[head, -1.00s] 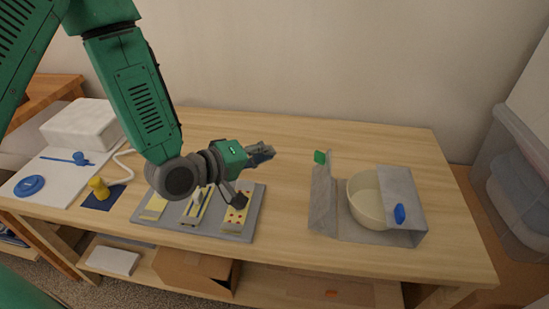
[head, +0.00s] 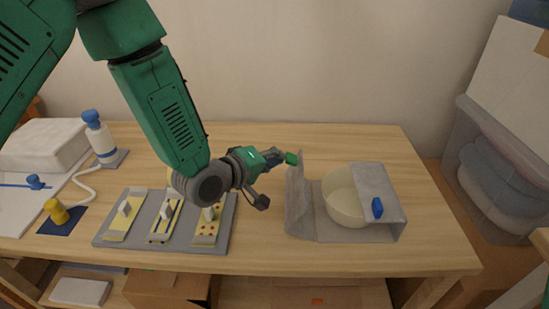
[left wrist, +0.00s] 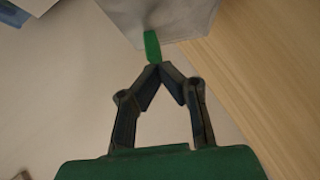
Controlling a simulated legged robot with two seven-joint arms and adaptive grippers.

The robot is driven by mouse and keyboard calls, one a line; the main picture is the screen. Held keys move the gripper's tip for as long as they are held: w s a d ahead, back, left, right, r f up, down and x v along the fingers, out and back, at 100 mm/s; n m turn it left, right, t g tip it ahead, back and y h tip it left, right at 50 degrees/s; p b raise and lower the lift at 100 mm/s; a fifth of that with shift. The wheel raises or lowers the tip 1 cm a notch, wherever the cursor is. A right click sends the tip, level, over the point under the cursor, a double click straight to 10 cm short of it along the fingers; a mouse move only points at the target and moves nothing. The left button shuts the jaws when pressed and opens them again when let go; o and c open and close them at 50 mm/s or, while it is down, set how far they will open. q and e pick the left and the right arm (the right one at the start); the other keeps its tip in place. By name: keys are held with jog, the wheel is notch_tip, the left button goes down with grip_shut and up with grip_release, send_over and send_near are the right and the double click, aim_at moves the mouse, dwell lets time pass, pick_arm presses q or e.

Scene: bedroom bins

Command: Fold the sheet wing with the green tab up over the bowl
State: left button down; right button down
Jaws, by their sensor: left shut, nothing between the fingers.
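The cream bowl (head: 342,200) sits on the grey sheet (head: 330,232). The sheet wing with the green tab (head: 299,198) stands nearly upright on the bowl's left, and its green tab (head: 292,158) sticks out at the top. The opposite wing (head: 372,180), with a blue tab (head: 377,207), lies over the bowl's right part. My left gripper (head: 284,158) is shut and empty, its tips right by the green tab. In the left wrist view the closed fingertips (left wrist: 157,67) meet just short of the green tab (left wrist: 152,46); contact is unclear. My right gripper is out of view.
A grey tray (head: 120,240) with several yellow pieces lies left of the sheet. A white bottle with a blue top (head: 100,137) and a yellow knob (head: 57,211) stand farther left. The wooden tabletop (head: 330,138) behind the bowl is clear.

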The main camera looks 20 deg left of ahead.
aim_at(297, 163)
pick_arm(q)
jog(key=d+p, duration=0.1)
jog(key=p, duration=0.1)
jog(key=d+r+m+g+y+p, duration=0.1)
jog(key=p, duration=0.1)
jog(key=w+d+r+y+p, duration=0.1)
jog(key=d+p, duration=0.1)
jog(key=p, duration=0.1)
jog(key=shift+r+m, duration=0.25)
jog(key=shift+m, duration=0.05)
jog(key=shift+w+d, duration=0.15)
jog(key=shift+d, duration=0.2)
